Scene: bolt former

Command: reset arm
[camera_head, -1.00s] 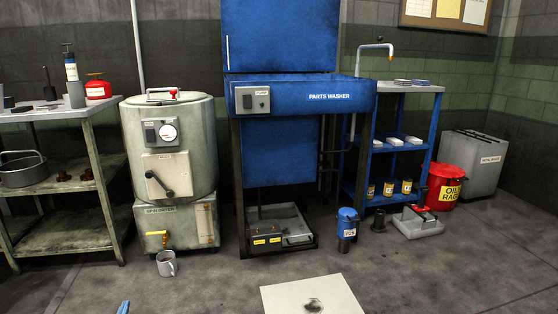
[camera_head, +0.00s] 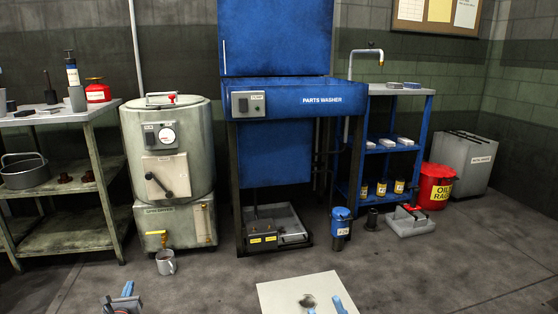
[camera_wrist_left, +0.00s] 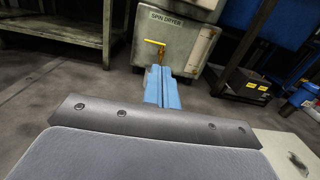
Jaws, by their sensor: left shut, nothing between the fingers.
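My left gripper (camera_head: 128,289) shows at the bottom left of the head view, its blue fingers over bare floor. In the left wrist view its blue fingers (camera_wrist_left: 162,88) are together with nothing between them, pointing toward the spin dryer (camera_wrist_left: 175,40), well short of it. My right gripper (camera_head: 325,307) shows only as two blue fingertips at the bottom edge of the head view. They are apart with nothing seen between them, in front of a pale panel with a dark stain (camera_head: 285,293). The rest of the right gripper is out of frame.
The spin dryer (camera_head: 170,150) has a grey mug (camera_head: 165,263) on the floor before it. The blue parts washer (camera_head: 280,100) stands in the middle. A shelf table (camera_head: 60,115) is at left; a blue can (camera_head: 341,225) and red rag bin (camera_head: 436,185) are at right.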

